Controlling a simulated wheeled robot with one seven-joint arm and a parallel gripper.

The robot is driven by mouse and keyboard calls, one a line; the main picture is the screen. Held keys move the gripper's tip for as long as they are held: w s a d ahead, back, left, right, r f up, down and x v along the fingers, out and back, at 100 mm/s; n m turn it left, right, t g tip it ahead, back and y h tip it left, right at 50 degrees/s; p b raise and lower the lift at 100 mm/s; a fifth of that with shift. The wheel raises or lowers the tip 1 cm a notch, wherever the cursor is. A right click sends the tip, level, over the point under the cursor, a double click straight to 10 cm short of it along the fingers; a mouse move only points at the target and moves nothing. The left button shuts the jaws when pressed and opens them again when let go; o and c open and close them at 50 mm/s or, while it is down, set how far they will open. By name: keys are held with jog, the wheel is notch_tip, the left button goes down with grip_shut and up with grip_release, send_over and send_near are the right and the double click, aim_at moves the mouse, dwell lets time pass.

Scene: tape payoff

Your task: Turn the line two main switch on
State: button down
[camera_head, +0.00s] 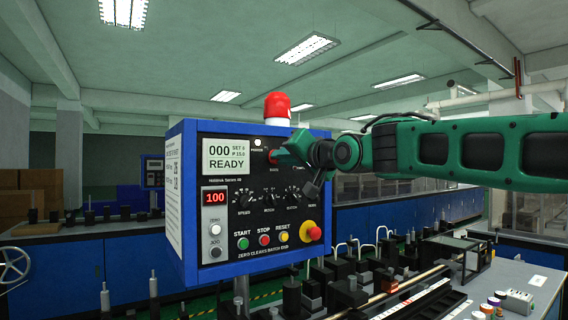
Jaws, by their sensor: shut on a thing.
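A blue-framed control panel (261,225) stands in the middle, with a display reading READY and a red 100 readout. Its black face carries several dark knobs, such as the left knob (243,196). My gripper (312,189) comes in from the right, in front of the panel's right side. No legible label tells which line this panel serves.
Green, red and yellow buttons line the panel's lower edge. A red beacon (277,106) stands on top. A machine bed with black blocks and rails (400,289) lies at lower right. A second panel (153,172) is far left.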

jog(key=shift+w+d+r+m, duration=0.2)
jog(key=shift+d+m, duration=0.2)
jog(key=shift+m, duration=0.4)
jog(key=c, duration=1.8)
grip_release()
jog(key=shift+f, duration=0.1)
jog(key=shift+c, duration=0.2)
jog(key=shift+s+a+f, duration=0.1)
jog(key=shift+a, duration=0.05)
jog(key=v, duration=1)
jog(key=shift+s+d, duration=0.25)
jog(key=shift+d, duration=0.05)
